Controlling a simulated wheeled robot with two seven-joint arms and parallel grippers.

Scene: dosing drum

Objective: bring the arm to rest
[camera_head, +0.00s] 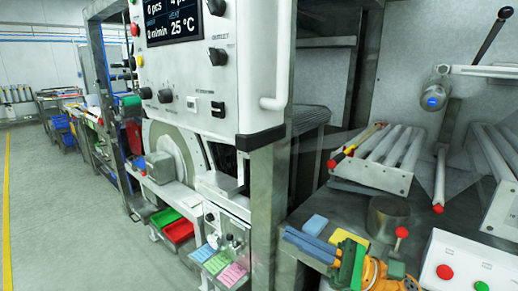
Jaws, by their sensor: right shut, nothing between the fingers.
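My right gripper (290,237) is low in the head view, right of centre, over the dark worktop. Its blue-grey fingers point left and lie together, shut and empty. Behind them are green and yellow parts and the orange part of my right arm (382,275), cut off by the bottom edge. My left gripper and left arm are not in view.
A steel post (262,215) of the machine frame (228,75) stands left of the gripper. A blue block (315,224), a dark metal cylinder (387,217), a roller rack (375,165) and a white button box (458,265) are close by. Floor at far left is clear.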

